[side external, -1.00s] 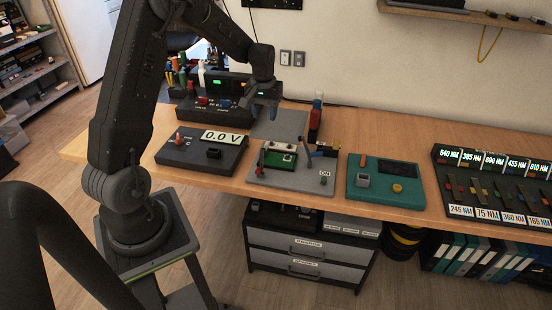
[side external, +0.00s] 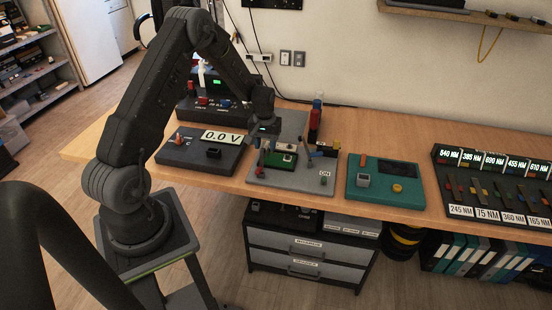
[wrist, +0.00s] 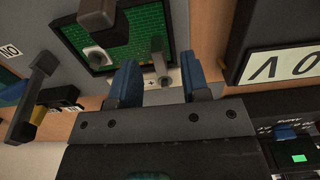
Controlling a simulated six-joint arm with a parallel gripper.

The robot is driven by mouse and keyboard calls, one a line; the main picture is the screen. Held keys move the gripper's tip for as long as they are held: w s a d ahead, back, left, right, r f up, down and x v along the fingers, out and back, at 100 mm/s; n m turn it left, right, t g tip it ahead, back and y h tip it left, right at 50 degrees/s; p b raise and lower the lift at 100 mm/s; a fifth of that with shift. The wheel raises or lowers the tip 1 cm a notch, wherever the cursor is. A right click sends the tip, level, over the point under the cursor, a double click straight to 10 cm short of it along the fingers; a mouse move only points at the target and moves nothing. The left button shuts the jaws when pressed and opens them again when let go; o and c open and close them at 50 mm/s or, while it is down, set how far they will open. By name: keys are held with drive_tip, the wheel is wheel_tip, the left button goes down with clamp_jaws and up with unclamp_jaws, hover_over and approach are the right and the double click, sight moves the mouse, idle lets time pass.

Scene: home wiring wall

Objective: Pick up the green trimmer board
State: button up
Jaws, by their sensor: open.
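The green trimmer board (side external: 280,160) sits in a dark frame on the grey plate (side external: 308,188), with a white part at its back edge. In the wrist view the green board (wrist: 143,27) shows at the top, with a grey knob and metal posts in front of it. My gripper (side external: 262,130) hangs just behind and above the board, pointing down. In the wrist view my gripper (wrist: 163,80) has its two blue fingers apart with nothing between them. Its tips appear short of the board, and I see no contact.
A black meter (side external: 205,152) reading 0.0 V is left of the plate. A teal box (side external: 386,182) is further right. Bare wooden bench lies between it and the label rack (side external: 490,185).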

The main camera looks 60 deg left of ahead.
drive_tip(key=shift+f, duration=1.25)
drive_tip(key=shift+c, duration=0.4)
clamp_jaws()
